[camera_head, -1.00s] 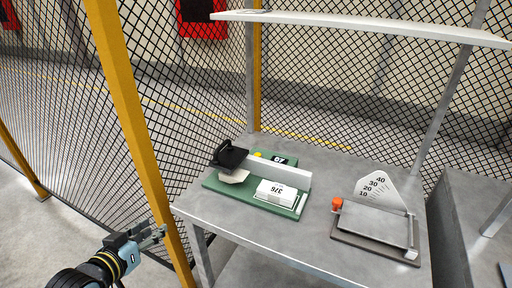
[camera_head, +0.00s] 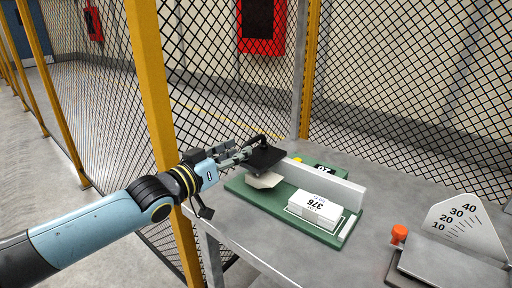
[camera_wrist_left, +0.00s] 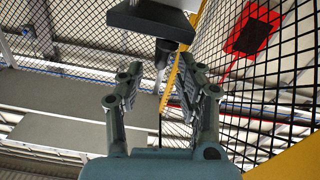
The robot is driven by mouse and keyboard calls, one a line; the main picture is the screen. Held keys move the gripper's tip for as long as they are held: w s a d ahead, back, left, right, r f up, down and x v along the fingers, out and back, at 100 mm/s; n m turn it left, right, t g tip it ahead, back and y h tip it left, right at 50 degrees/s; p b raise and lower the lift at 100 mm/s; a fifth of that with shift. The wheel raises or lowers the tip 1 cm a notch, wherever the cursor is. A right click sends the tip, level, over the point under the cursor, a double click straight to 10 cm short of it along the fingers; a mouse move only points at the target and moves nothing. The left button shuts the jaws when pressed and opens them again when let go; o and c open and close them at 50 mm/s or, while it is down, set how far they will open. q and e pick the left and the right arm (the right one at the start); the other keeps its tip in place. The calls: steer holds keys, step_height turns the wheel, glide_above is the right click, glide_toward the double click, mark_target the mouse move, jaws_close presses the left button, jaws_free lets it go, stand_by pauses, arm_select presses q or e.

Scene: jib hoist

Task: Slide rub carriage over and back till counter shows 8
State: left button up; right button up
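The rub carriage (camera_head: 264,158) is a black plate with an upright handle (camera_head: 261,140), at the left end of a pale rail (camera_head: 325,182) on a green base (camera_head: 235,184). A pale block (camera_head: 263,180) sits under it. A small counter (camera_head: 323,169) with dark digits is behind the rail, too small to read surely. My left gripper (camera_head: 244,150) reaches the handle from the left. In the left wrist view its fingers (camera_wrist_left: 160,75) are apart, with a dark handle (camera_wrist_left: 164,48) between and beyond their tips; I see no clear contact. My right gripper is out of view.
A white box marked 376 (camera_head: 317,207) lies on the green base. A device with a numbered dial (camera_head: 463,232) and orange knob (camera_head: 399,233) stands at the right. A yellow post (camera_head: 153,90) and mesh fence are close by my left arm.

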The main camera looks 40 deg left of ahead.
mark_target(251, 141)
arm_select(q)
steer(key=shift+w+r, duration=0.2)
steer(key=shift+w, duration=0.55)
steer(key=w+p, duration=0.2)
steer(key=w, duration=0.2)
steer(key=shift+w+d+r, duration=0.1)
steer(key=shift+d, duration=0.05)
steer(key=shift+w+d, duration=0.1)
steer(key=shift+w, duration=0.6)
jaws_close()
